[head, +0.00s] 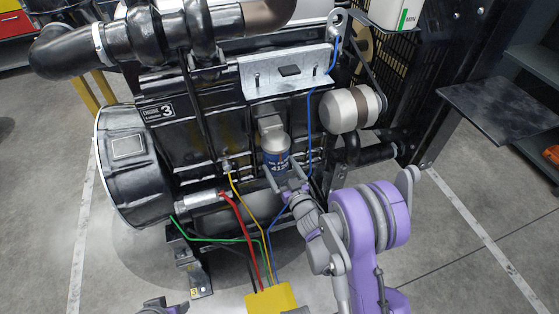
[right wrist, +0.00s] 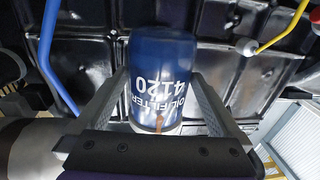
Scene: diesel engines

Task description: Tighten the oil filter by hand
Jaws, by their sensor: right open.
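Red, yellow, green and blue cables run from the engine to a yellow box (head: 271,298) below the filter. A blue cable (right wrist: 52,60) passes near the filter. A beige cylinder (head: 352,108) sits to the right. Grey floor is free at far right.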

